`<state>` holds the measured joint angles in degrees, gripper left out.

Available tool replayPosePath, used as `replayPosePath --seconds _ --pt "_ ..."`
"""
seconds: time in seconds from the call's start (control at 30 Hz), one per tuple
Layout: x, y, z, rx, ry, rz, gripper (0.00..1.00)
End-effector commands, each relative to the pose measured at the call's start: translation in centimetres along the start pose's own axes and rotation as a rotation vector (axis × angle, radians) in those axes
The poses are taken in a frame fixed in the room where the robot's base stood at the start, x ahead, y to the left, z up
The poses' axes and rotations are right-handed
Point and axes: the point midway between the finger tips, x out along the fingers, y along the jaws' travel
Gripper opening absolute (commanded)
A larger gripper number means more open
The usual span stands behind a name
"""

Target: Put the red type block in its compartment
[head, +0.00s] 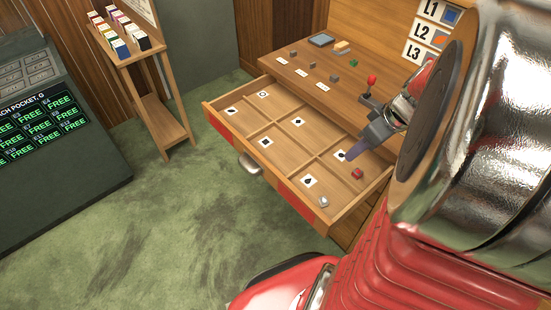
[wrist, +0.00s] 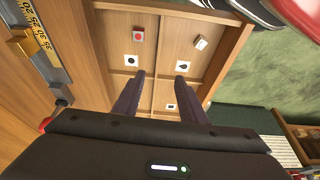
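The red type block (head: 357,173) lies in the drawer's right-end back compartment, beside a white card with a dark round mark. The open wooden drawer (head: 334,216) is split by dividers into several compartments, each with a symbol card. My gripper (head: 349,156) is above the drawer, near that round-mark card. In the wrist view, my gripper (wrist: 161,74) has its two fingers wide apart with nothing between them.
A silver block (head: 323,202) lies in the neighbouring front compartment with a drop-like card. Small grey blocks and a red-knobbed lever (head: 371,82) stand on the desk top behind the drawer. A rack of coloured cards (head: 123,40) stands left; green floor between is clear.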

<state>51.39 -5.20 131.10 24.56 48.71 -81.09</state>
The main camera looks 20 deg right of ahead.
Motion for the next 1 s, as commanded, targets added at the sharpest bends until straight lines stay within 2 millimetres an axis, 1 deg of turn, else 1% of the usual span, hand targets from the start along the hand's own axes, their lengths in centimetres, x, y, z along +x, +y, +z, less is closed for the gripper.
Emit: replayPosePath --seconds 0.03,0.1,0.2,0.4,0.6,0.7,1.0 --pt "-0.4 -1.3 -1.2 -0.006 -0.003 0.005 0.38" --pt "-0.9 -3.0 -2.3 0.003 -0.01 0.011 0.38" --pt "-1.5 -5.4 -3.8 0.016 -0.016 0.022 0.38" --pt "-2.9 -10.2 -6.0 0.047 -0.016 0.049 0.38" --pt "-4.4 -14.8 -7.2 0.084 0.005 0.077 0.38" --pt "-5.1 -17.0 -7.6 0.104 0.022 0.089 0.38" --pt "-7.3 -22.9 -7.6 0.172 0.098 0.11 0.38"
